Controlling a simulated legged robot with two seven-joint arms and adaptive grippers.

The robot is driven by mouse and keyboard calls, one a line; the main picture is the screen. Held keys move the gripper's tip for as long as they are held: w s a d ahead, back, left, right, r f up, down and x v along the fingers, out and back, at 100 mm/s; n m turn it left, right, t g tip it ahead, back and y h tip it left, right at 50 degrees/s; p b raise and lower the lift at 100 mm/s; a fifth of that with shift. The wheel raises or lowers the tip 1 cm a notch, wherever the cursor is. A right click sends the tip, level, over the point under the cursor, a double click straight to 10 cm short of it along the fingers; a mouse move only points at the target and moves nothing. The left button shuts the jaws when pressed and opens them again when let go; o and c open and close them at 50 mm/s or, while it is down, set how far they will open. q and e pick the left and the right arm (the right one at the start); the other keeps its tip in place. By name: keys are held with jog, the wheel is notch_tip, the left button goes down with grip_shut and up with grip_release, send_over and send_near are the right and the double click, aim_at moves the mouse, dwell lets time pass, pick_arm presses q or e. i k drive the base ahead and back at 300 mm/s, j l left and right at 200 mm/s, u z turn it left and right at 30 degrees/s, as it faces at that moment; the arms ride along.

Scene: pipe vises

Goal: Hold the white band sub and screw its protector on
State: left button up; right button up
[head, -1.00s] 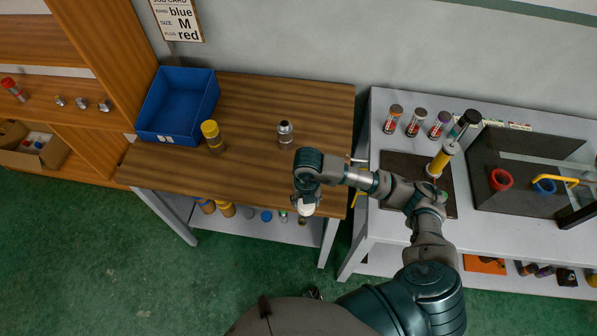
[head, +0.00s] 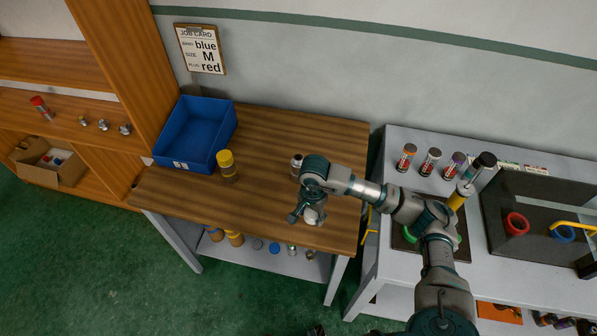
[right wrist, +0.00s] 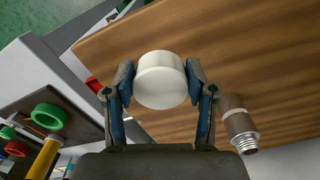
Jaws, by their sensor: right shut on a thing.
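My right gripper (head: 308,211) is over the right front part of the wooden table. It is shut on a white round cap (head: 315,215), likely the protector. In the right wrist view the white cap (right wrist: 162,80) sits between the two fingers (right wrist: 160,74). A grey-brown metal sub (head: 296,160) with a threaded end stands on the table just behind the gripper, partly hidden by my arm. In the right wrist view the sub (right wrist: 239,125) is right of the gripper, apart from the cap. My left gripper is not in view.
A blue bin (head: 186,158) and a yellow-topped cylinder (head: 227,165) stand on the table's left part. A job card (head: 201,49) hangs behind. A grey bench (head: 395,285) with several banded cylinders and red and blue rings is at right. The table's middle (head: 262,190) is clear.

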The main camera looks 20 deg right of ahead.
aim_at(296, 162)
jog(key=j+z, duration=0.1)
jog(key=z, duration=0.25)
jog(key=j+z, duration=0.15)
jog(key=z, duration=0.2)
